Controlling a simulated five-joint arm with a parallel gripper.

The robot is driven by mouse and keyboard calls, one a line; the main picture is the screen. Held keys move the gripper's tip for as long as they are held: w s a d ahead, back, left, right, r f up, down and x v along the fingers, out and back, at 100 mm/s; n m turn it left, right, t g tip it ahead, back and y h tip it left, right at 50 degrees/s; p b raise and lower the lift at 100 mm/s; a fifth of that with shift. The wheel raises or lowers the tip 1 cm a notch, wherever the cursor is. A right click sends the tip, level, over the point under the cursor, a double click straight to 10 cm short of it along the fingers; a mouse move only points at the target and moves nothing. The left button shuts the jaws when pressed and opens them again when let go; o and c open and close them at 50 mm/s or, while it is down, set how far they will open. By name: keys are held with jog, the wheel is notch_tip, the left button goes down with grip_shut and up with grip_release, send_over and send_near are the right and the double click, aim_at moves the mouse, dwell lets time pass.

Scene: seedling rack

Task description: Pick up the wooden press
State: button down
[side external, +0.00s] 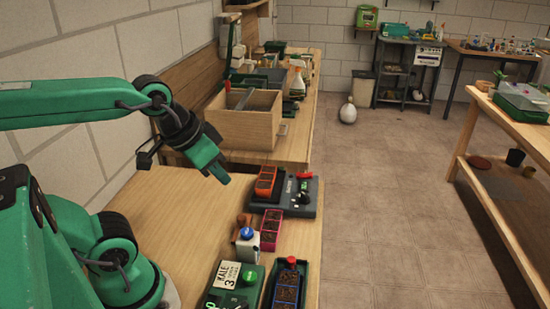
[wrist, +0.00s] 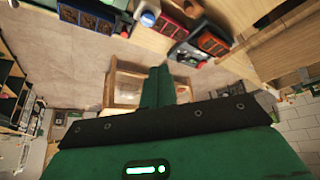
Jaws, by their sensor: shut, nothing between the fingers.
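A small reddish-brown object (side external: 243,220), which looks like the wooden press, stands on the bench just behind a white bottle with a blue cap (side external: 247,244). The bottle hides its lower part. My gripper (side external: 222,178) is shut and empty, in the air above the bench, up and to the left of the object in the side view. In the wrist view the green fingers (wrist: 157,88) are together with nothing between them.
A pink-rimmed soil tray (side external: 271,230) stands beside the bottle. Behind it is a dark device (side external: 307,211) bearing an orange tray (side external: 266,181). A green box with a KALE card (side external: 228,275) and a blue tray (side external: 287,283) lie in front. The bench's left part is clear.

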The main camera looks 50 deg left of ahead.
jog(key=c, duration=1.1)
grip_release()
jog(key=shift+c, duration=0.2)
jog(key=shift+w, duration=0.1)
jog(key=g, duration=0.5)
send_over(241, 217)
jog(key=f, duration=1.3)
jog(key=shift+d+f, duration=0.25)
jog(key=shift+f, duration=0.1)
jog(key=shift+w+a+f+g, duration=0.1)
jog(key=shift+a+f+g, duration=0.2)
jog(key=shift+f, duration=0.25)
jog(key=shift+f, duration=0.1)
